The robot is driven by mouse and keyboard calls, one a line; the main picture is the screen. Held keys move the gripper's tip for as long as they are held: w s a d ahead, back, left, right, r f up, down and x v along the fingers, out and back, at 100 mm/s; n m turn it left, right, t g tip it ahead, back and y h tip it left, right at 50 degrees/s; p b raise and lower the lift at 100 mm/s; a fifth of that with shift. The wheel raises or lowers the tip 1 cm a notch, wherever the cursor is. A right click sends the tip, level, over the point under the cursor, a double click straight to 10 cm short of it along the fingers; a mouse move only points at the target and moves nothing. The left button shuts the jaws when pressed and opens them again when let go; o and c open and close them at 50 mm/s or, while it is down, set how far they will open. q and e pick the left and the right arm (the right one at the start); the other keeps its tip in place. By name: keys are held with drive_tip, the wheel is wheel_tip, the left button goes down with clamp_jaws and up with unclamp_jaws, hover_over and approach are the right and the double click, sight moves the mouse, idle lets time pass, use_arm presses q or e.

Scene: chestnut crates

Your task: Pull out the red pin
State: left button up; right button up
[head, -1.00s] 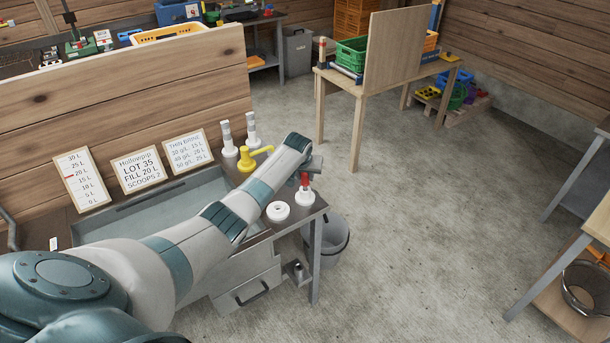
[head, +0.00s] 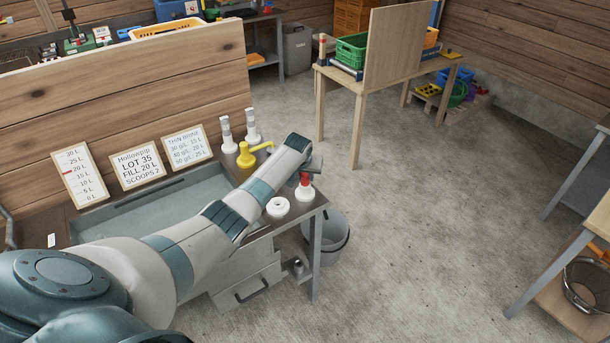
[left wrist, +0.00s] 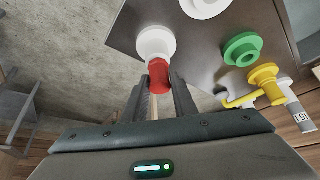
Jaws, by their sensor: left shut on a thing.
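The red pin (head: 305,181) stands upright in a white round base (head: 304,194) at the right end of the sink bench. My left gripper (head: 307,174) reaches down over it from the left, its fingers partly hidden by my wrist. In the left wrist view the red pin (left wrist: 158,76) lies between the two fingertips (left wrist: 161,90), and the white base (left wrist: 156,43) shows just beyond them. The gripper is shut on the red pin. The pin is still at its base, and I see no gap between them. My right gripper is not in view.
A white ring-shaped base (head: 278,207) stands left of the pin. A yellow tap-like piece (head: 246,155) and two white-and-grey posts (head: 227,135) stand behind. A green piece (left wrist: 243,49) shows in the left wrist view. A grey bin (head: 328,238) stands below the bench end.

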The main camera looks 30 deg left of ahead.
use_arm(q)
drive_tip(key=shift+f, duration=0.3)
drive_tip(key=o, duration=1)
drive_tip(key=shift+o, duration=0.9)
drive_tip(key=shift+r, duration=0.15)
drive_tip(key=shift+v, duration=1.2)
drive_tip(key=b+v, duration=0.3)
drive_tip(key=v, duration=1.1)
drive_tip(key=shift+s+r+b, duration=0.2)
drive_tip(key=shift+r+b, duration=0.1)
drive_tip(key=shift+r, duration=0.1)
drive_tip(key=shift+d+f, duration=0.1)
